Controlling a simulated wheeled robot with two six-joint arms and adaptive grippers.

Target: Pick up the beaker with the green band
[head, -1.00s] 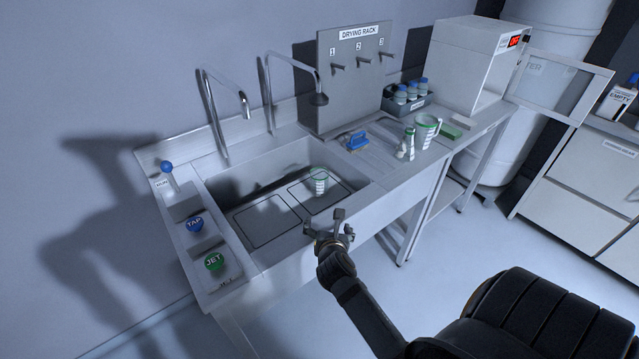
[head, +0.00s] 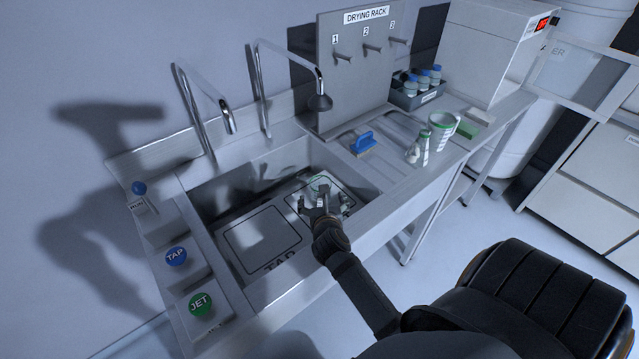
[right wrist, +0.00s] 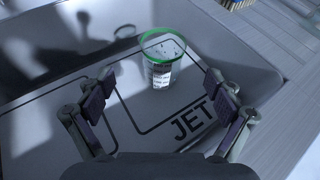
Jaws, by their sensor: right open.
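The beaker with the green band (right wrist: 160,66) stands upright on the sink floor in the JET outline, as the right wrist view shows. It is clear with a green rim band and dark printing. In the head view the beaker (head: 319,183) is partly hidden behind my right gripper (head: 318,203). My right gripper also shows in the right wrist view (right wrist: 162,95). Its two fingers are spread wide and empty, with the beaker ahead of them, apart from both. My left gripper is not in view.
A green-marked jug (head: 441,132) and a small bottle (head: 421,150) stand on the drainboard beside a blue-handled brush (head: 364,143). Two faucets (head: 318,100) reach over the sink. The sink's front rim (head: 371,216) lies under my right arm. The sink's left half is clear.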

